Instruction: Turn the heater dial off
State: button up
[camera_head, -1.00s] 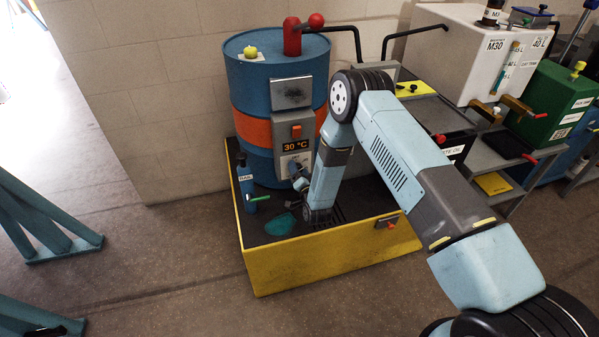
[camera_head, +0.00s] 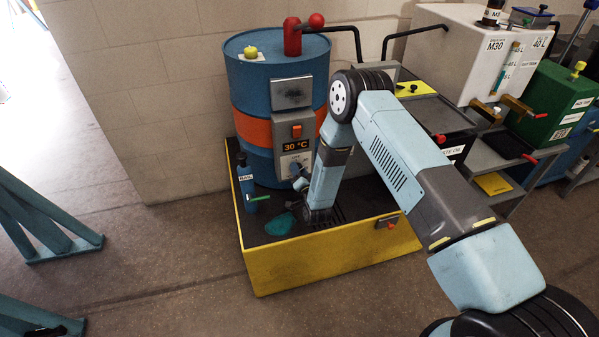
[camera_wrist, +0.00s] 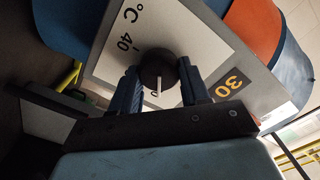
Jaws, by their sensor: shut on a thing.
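The heater dial (camera_wrist: 158,72) is a round black knob with a white pointer line, on a white scale plate marked "°C" and "40". In the wrist view its pointer runs toward a "0" mark at the plate's lower part, close to my gripper. My gripper (camera_wrist: 160,84) has its two blue-grey fingers on either side of the dial, shut on it. The heater control box (camera_head: 290,130) is on the front of the blue drum (camera_head: 255,88) with an orange band. Its display (camera_head: 295,146) reads 30 °C. In the head view my gripper (camera_head: 298,177) is at the box's lower part and hides the dial.
The drum stands in a yellow-sided tray (camera_head: 330,258). A blue bottle (camera_head: 246,187) with a green handle stands left of the box. A teal patch (camera_head: 280,224) lies on the tray floor. An orange-red switch (camera_head: 296,131) sits above the display.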

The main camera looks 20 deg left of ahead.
jog(key=n, duration=1.1)
jog(key=shift+s+a+f, duration=0.1)
jog(key=shift+s, duration=0.05)
jog(key=shift+n, duration=0.3)
dwell(0.4)
jog(key=o, duration=1.1)
jog(key=shift+c, duration=0.2)
jog(key=v, duration=1.3)
jog(key=shift+s, duration=0.35)
